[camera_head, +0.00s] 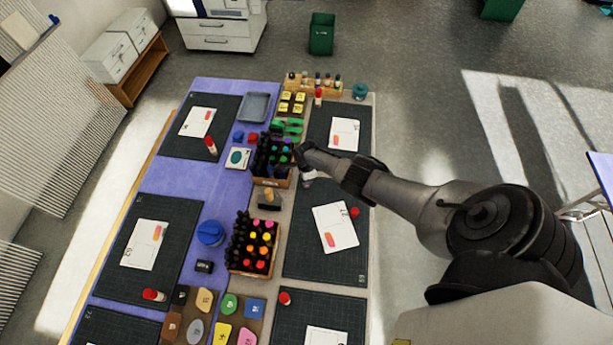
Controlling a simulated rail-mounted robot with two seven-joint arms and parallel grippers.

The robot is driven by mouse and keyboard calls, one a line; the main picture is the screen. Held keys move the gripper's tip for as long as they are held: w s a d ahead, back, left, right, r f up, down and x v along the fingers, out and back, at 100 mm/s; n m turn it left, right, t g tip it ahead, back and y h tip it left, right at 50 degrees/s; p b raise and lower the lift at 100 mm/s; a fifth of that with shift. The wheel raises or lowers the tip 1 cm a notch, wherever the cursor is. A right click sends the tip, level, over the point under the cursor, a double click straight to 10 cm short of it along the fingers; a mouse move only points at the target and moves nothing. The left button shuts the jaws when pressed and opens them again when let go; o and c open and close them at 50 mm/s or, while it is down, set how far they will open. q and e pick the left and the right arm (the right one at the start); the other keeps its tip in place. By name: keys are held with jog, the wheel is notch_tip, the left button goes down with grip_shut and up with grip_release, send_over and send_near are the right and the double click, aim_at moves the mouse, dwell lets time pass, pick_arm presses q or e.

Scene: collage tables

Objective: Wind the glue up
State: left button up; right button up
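My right arm reaches in from the right, and its dark gripper (304,160) is over the middle of the table, beside a box of dark bottles. A small pale piece (309,178) shows just below the gripper; it may be part of a glue stick, but the arm hides most of it. I cannot tell whether the fingers are shut on it. Red-and-white glue sticks lie or stand on other mats, one at the upper left (210,146) and one at the lower left (153,295). A red cap (355,212) sits by the right mat's white card. My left gripper is out of view.
Dark cutting mats (344,265) with white cards line both sides. Between them stand a box of bottles (272,155), a box of coloured-top markers (253,245), a blue round tub (210,233) and coloured pieces (222,332). A wooden rack (313,86) is at the far end.

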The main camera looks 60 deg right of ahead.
jog(key=shift+s+a, duration=0.1)
jog(key=shift+a, duration=0.05)
dwell(0.7)
jog(key=o, duration=0.7)
jog(key=shift+o, duration=1.1)
jog(key=shift+o, duration=0.4)
jog(key=shift+o, duration=0.8)
jog(key=o, duration=0.3)
jog(key=shift+o, duration=0.2)
jog(key=shift+r, duration=0.2)
